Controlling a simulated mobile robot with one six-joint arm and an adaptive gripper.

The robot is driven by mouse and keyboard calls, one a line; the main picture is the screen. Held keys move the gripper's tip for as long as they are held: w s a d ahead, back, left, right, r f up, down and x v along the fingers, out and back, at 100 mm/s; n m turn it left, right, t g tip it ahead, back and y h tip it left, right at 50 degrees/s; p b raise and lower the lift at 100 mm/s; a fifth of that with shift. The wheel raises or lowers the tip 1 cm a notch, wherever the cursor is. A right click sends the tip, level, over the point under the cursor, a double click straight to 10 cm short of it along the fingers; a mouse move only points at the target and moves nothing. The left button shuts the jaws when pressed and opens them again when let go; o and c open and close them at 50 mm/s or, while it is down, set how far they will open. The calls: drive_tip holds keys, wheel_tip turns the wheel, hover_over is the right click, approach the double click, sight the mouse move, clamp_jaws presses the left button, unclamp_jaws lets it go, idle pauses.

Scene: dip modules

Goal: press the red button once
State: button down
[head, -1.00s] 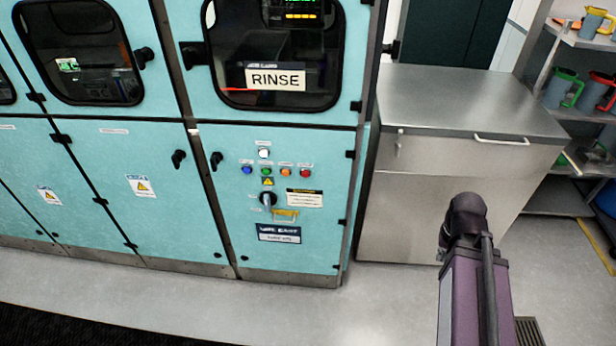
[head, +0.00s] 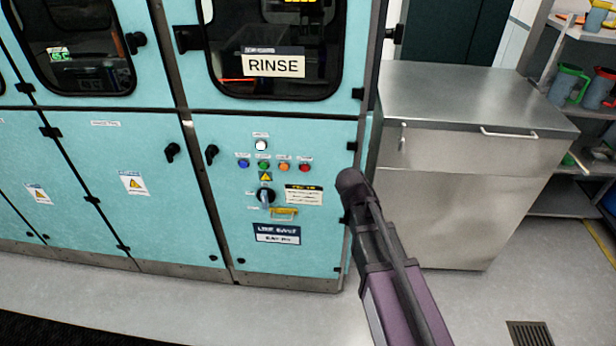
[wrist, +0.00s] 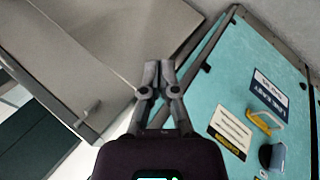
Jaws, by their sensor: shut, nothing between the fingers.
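The red button (head: 304,168) is at the right end of a row of small round buttons on the teal cabinet's lower panel (head: 330,230), below the RINSE window. In the head view my arm reaches up from the bottom, and its dark end is right of the panel and a little lower than the red button, apart from it. In the wrist view my gripper (wrist: 157,66) is shut and empty, with its tips over the edge between the steel cabinet and the teal panel. The red button does not show in the wrist view.
Left of the red button are the orange (head: 284,167), green (head: 263,166) and blue (head: 243,163) buttons, with a white one (head: 260,145) above. A rotary switch (head: 265,196) sits below. A steel cabinet (head: 450,190) stands to the right. Open floor lies in front.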

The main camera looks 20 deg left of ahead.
sight(307, 172)
drive_tip(key=a+n+t+b, duration=0.5)
drive_tip(key=a+n+t, duration=0.1)
drive_tip(key=a, duration=1.7)
drive_tip(key=shift+a+f+n, duration=0.15)
drive_tip(key=shift+n, duration=0.35)
drive_tip(key=shift+w, duration=0.25)
drive_tip(key=shift+w+a, duration=0.35)
drive_tip(key=shift+w, duration=1)
drive_tip(key=shift+w+a, duration=0.3)
drive_tip(key=shift+w, duration=1.1)
drive_tip(key=shift+w+a, duration=0.35)
drive_tip(key=shift+w, duration=1)
drive_tip(key=shift+w+a, duration=0.2)
drive_tip(key=shift+w, duration=0.5)
drive_tip(key=shift+s+d, duration=0.2)
drive_tip(key=shift+s, duration=0.65)
drive_tip(key=shift+s, duration=0.1)
